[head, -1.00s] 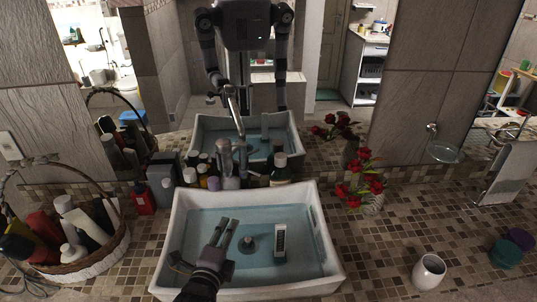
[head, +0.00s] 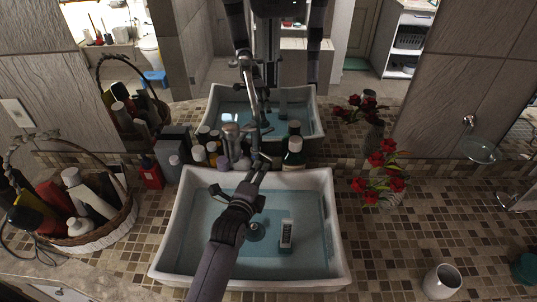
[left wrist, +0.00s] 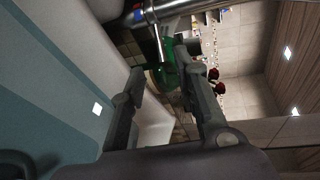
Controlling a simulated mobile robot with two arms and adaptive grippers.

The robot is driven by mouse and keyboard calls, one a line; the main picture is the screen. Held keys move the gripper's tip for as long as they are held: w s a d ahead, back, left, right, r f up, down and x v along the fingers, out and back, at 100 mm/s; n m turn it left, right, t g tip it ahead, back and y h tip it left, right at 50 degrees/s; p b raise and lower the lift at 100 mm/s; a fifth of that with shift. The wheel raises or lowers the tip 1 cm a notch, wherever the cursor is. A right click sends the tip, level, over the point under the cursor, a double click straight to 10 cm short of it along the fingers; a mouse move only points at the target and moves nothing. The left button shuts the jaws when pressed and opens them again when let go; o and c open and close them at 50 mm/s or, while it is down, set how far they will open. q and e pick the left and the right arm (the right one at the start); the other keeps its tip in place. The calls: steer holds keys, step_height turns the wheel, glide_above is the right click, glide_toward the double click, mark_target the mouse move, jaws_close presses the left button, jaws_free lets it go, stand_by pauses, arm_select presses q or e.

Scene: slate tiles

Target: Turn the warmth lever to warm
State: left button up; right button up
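The chrome faucet (head: 231,133) stands behind the back rim of the white sink (head: 170,235). In the left wrist view its chrome body (left wrist: 185,10) crosses the top, and a thin metal rod, which looks like the lever (left wrist: 157,38), points down toward the gap between my fingers. My left gripper (head: 261,166) is over the back of the basin, just right of the faucet. The left wrist view shows its two fingers (left wrist: 160,68) apart with nothing held. I cannot tell whether a finger touches the lever. My right gripper is not in view.
Several bottles (head: 293,153) crowd around the faucet. Red flowers (head: 381,170) stand right of the sink, and a white cup (head: 441,281) is at front right. A wicker basket (head: 105,235) of bottles is at left. A mirror behind reflects the scene.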

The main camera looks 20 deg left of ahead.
mark_target(268, 158)
arm_select(q)
steer(key=w, duration=0.3)
steer(key=w+f, duration=0.1)
steer(key=w, duration=0.2)
steer(key=w+p, duration=0.1)
steer(key=w, duration=0.2)
steer(key=shift+w+a+f, duration=0.1)
steer(key=shift+w+f, duration=0.05)
steer(key=shift+f, duration=0.2)
steer(key=shift+c, duration=0.4)
jaws_close()
